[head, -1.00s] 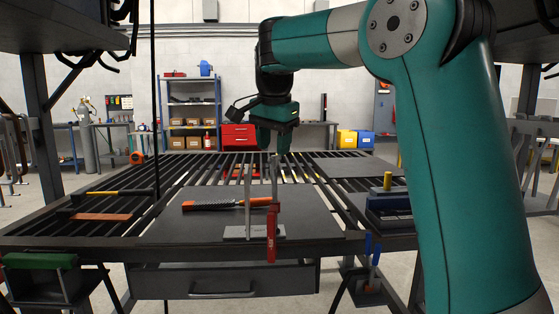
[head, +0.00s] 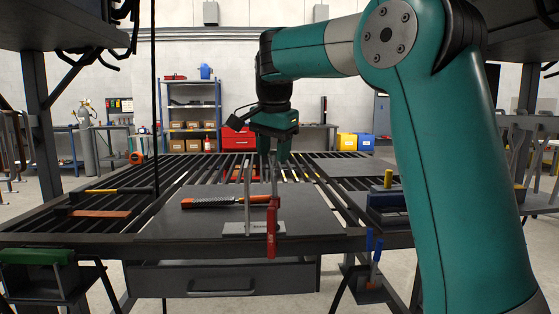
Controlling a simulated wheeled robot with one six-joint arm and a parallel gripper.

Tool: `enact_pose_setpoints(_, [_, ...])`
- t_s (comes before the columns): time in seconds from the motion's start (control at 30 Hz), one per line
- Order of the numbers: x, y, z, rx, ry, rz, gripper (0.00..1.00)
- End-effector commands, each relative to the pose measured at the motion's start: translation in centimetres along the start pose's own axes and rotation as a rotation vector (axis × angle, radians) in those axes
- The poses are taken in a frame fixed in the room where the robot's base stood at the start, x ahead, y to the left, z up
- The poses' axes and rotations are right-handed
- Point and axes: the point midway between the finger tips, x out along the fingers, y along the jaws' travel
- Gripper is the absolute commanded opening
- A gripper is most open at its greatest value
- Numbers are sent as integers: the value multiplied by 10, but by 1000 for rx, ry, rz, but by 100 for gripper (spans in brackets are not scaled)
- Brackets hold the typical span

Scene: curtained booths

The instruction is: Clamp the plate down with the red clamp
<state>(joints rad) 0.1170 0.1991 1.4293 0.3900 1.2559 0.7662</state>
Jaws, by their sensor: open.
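The small grey metal plate (head: 237,229) lies flat at the front edge of the dark work table. The red clamp (head: 271,232) stands upright at its right end, with its red handle hanging over the table's front edge. A thin grey rod (head: 248,195) stands upright on the plate to the left of the clamp; I cannot tell whether it is part of the clamp. My gripper (head: 273,155) is open, pointing down, above or behind the clamp's upper end in the picture. I cannot tell whether the fingers are around the clamp's bar. Nothing is visibly held.
An orange-and-black file-like tool (head: 222,201) lies behind the plate. A blue clamp (head: 374,250) hangs at the table edge to the right, below a dark blue vise-like block (head: 388,202). A hammer (head: 110,191) lies on the slats at left. The slatted middle is mostly clear.

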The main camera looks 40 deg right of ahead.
Motion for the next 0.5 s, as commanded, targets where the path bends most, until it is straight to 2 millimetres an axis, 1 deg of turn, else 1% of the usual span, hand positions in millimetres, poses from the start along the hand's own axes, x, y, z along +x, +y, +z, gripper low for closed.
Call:
enact_pose_setpoints(0.17, [0,0,0,0,0,0,45])
enact_pose_setpoints(0.2, [0,0,0,0,0,0,35])
enact_pose_setpoints(0.27, [0,0,0,0,0,0,22])
enact_pose_setpoints(0.3, [0,0,0,0,0,0,12])
enact_pose_setpoints(0.37, [0,0,0,0,0,0,0])
enact_pose_setpoints(0.5, [0,0,0,6,0,0,0])
